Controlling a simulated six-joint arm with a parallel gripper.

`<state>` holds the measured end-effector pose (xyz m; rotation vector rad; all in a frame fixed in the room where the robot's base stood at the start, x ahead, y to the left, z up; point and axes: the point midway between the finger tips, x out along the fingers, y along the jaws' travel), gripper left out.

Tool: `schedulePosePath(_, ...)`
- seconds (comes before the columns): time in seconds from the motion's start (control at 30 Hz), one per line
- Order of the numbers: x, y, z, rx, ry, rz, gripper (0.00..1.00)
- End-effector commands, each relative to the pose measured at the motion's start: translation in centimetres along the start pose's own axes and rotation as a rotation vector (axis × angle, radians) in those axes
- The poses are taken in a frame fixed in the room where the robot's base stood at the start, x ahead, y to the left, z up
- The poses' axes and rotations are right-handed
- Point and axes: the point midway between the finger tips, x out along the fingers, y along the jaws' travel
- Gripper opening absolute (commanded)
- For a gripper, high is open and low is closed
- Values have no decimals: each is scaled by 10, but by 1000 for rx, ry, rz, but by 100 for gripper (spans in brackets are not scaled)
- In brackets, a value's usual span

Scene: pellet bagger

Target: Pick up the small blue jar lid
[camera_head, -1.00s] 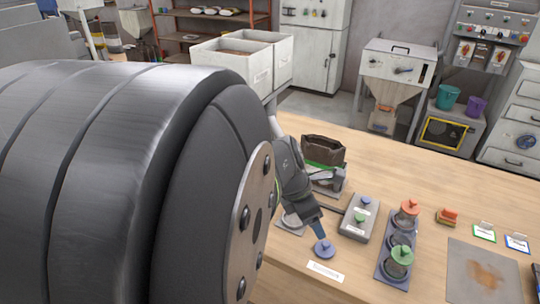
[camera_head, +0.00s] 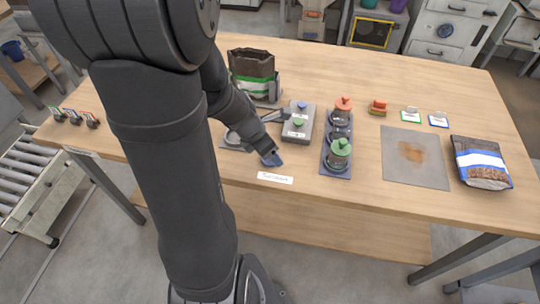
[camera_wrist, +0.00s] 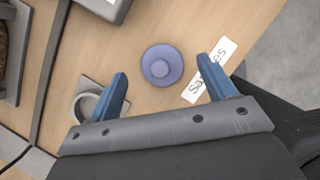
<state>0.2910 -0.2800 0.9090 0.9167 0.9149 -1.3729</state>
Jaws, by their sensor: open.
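The small blue jar lid (camera_wrist: 162,65), a round disc with a raised centre knob, lies flat on the wooden table. In the wrist view it lies ahead of and between the two blue fingers of my gripper (camera_wrist: 168,85), apart from both. The gripper is open and empty. In the head view my gripper (camera_head: 272,158) is over the lid's spot near the table's front edge and hides most of the lid. A white label strip (camera_wrist: 210,70) lies just right of the lid in the wrist view.
A grey box (camera_head: 298,124) with a blue and a green knob stands behind the gripper. Right of it is a rack (camera_head: 336,170) of jars with red and green lids. A grey plate with a ring (camera_wrist: 88,102) lies close by.

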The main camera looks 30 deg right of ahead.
Motion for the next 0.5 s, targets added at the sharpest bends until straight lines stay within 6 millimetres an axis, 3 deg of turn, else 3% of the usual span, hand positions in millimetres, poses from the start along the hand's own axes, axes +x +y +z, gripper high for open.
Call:
schedulePosePath(0.2, 22, 0, 0, 1, 1, -1, 77)
schedulePosePath(0.5, 26, 0, 0, 0, 0, 1, 77)
